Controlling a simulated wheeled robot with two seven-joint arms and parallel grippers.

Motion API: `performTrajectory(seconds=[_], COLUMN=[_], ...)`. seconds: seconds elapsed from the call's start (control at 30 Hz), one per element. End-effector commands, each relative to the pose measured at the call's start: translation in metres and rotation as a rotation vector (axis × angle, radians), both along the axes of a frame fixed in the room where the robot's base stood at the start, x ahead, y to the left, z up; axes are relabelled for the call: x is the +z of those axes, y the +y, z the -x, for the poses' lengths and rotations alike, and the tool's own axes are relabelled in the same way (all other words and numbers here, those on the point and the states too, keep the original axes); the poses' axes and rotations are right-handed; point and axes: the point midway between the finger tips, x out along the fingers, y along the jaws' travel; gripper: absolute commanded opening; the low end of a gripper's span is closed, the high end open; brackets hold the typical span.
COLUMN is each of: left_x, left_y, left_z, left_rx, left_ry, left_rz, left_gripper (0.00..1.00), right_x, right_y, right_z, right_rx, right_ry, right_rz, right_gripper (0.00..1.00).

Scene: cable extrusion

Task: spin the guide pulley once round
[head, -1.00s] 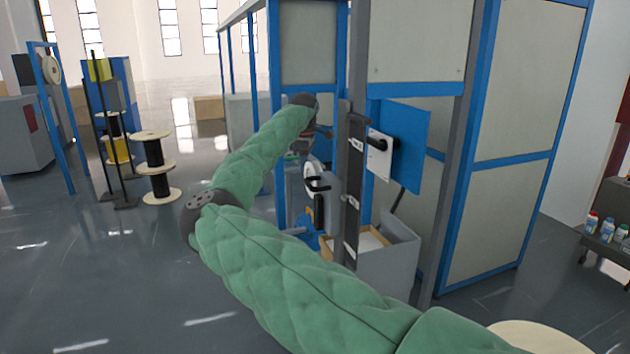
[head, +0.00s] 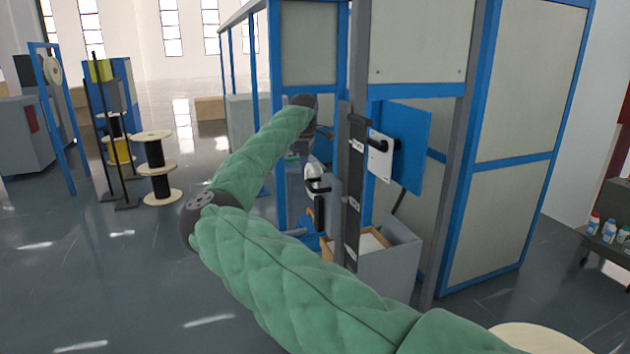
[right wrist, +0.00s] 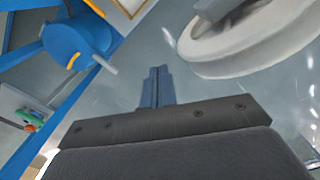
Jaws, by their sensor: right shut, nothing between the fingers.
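A pale round wheel, which looks like the guide pulley (right wrist: 250,45), fills the upper right of the right wrist view, with a grey bar across its top. A small white round part (head: 312,174), probably the same pulley, shows in the head view beside a black bracket and the dark post. My right gripper (right wrist: 157,88) is shut and empty. In the wrist view its fingertips are left of and below the wheel, apart from it. In the head view my green-sleeved right arm reaches there, and its fingertips cannot be made out. My left gripper is out of view.
A dark upright post (head: 354,190) and an open grey bin (head: 395,265) stand right of the pulley. A blue hub with a yellow peg (right wrist: 75,42) and a button box (right wrist: 30,118) lie left of my fingers. A spool (head: 157,168) stands on clear floor at left.

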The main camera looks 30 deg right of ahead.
Motion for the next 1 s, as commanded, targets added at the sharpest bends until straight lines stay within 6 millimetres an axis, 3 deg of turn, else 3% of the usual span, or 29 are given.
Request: performTrajectory(seconds=[0.17,0.73,1.0], left_x=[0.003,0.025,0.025], left_y=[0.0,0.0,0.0], left_z=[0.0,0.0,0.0], left_rx=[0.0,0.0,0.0], left_ry=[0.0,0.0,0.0], left_rz=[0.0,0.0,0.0], left_gripper=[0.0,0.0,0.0], right_x=[0.008,0.075,0.079], right_y=[0.0,0.0,0.0], right_z=[0.0,0.0,0.0], right_rx=[0.0,0.001,0.0], right_ry=[-0.001,-0.001,0.0], right_rz=[0.0,0.0,0.0], right_gripper=[0.0,0.0,0.0])
